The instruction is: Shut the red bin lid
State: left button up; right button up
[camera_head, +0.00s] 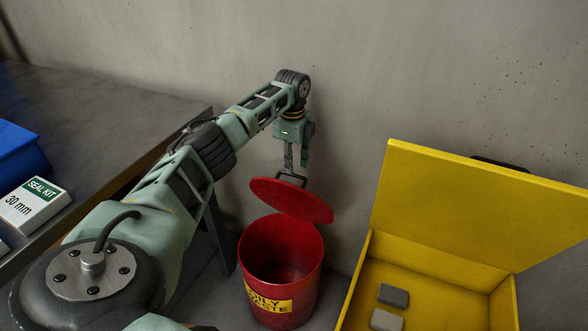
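The red bin (268,270) stands on the floor below the wall, with a yellow label reading "OILY WASTE", its first letter partly hidden. Its round red lid (292,202) is raised and tilted at the back of the rim, and the dark inside of the bin shows. A small dark handle (292,178) is at the lid's far edge. My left gripper (296,168) points down just above and behind the lid, its fingertips close to the handle. I cannot tell whether it touches or grips the handle. My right gripper is not in view.
A yellow case (436,286) stands open at the right, its lid (470,207) raised, with two grey blocks (393,296) inside. A dark table (100,100) at the left holds a blue box (15,150) and a white "SEAL KIT" box (33,207). The wall is close behind the bin.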

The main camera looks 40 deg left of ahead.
pick_arm(q)
notch_tip(320, 180, down, 3)
jog(key=shift+w+r, duration=0.1)
jog(key=shift+w, duration=0.05)
jog(key=shift+f, duration=0.3)
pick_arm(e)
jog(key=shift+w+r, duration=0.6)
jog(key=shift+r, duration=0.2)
pick_arm(q)
jog(key=shift+c, duration=0.4)
grip_shut()
